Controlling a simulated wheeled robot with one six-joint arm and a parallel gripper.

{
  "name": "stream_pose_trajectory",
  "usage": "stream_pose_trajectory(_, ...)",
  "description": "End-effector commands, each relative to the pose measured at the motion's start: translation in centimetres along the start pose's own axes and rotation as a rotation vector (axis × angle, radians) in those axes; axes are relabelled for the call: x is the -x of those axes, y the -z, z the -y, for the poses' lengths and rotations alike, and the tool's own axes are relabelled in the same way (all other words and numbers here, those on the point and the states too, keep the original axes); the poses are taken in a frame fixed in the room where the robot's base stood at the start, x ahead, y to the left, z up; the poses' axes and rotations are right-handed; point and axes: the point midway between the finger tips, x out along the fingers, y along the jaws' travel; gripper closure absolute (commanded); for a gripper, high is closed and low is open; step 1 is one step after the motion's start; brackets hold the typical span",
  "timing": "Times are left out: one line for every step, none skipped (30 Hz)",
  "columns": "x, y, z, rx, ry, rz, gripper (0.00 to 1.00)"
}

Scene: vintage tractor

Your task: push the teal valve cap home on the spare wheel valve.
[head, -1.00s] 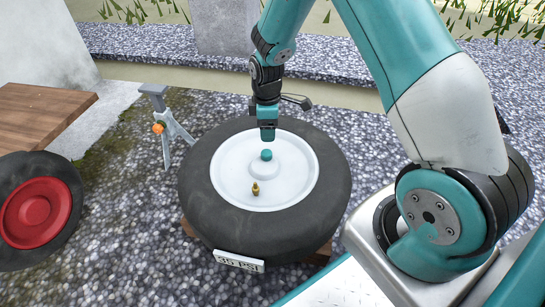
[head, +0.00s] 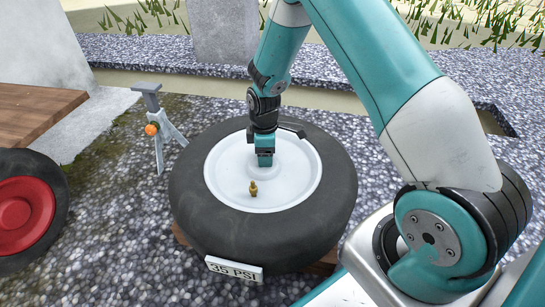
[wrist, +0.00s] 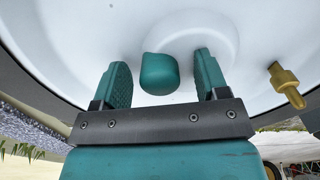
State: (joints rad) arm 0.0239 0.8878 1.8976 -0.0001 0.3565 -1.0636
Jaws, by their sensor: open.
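The teal valve cap (wrist: 159,74) sits on the raised hub of the white wheel disc, between my open fingers in the wrist view, with a gap on each side. My gripper (head: 264,160) is down over the hub and hides the cap in the head view; it also shows in the wrist view (wrist: 162,80). The brass valve (head: 253,188) stands bare on the disc, in front of the hub. In the wrist view the valve (wrist: 285,84) is to the right of my fingers. The spare wheel (head: 210,235) lies flat, with a black tyre around the disc.
A sign reading 35 PSI (head: 234,269) is at the tyre's front. A grey stand with an orange knob (head: 152,129) is behind left. A red-hubbed wheel (head: 25,215) and wooden boards (head: 35,110) are at the left. Gravel surrounds the wheel.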

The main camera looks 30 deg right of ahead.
Motion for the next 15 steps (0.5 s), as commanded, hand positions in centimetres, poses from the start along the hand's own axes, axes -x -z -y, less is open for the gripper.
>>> stream_pose_trajectory(0.13, 0.00, -0.03, 0.000, -0.001, 0.000, 0.32)
stream_pose_trajectory(0.16, 0.00, -0.03, 0.000, -0.001, 0.000, 0.32)
stream_pose_trajectory(0.16, 0.00, -0.02, 0.000, -0.001, 0.000, 0.32)
stream_pose_trajectory(0.16, 0.00, -0.02, 0.000, -0.001, 0.000, 0.35)
stream_pose_trajectory(0.17, 0.00, -0.02, 0.000, 0.000, 0.000, 0.42)
stream_pose_trajectory(0.17, 0.00, -0.02, 0.000, 0.000, 0.000, 0.51)
stream_pose_trajectory(0.17, 0.00, -0.02, 0.000, 0.000, 0.000, 0.58)
stream_pose_trajectory(0.17, 0.00, -0.02, 0.000, 0.000, 0.000, 0.65)
stream_pose_trajectory(0.17, 0.00, -0.02, 0.000, 0.000, 0.000, 0.74)
stream_pose_trajectory(0.17, 0.00, -0.02, 0.000, 0.000, 0.000, 0.81)
stream_pose_trajectory(0.16, -0.01, -0.02, 0.000, 0.000, 0.000, 0.85)
stream_pose_trajectory(0.16, -0.01, -0.02, 0.000, 0.000, 0.000, 0.86)
stream_pose_trajectory(0.16, -0.01, -0.02, 0.000, 0.000, 0.000, 0.86)
stream_pose_trajectory(0.16, 0.00, -0.02, 0.000, 0.000, 0.000, 0.86)
stream_pose_trajectory(0.16, 0.00, -0.02, 0.000, 0.000, 0.000, 0.86)
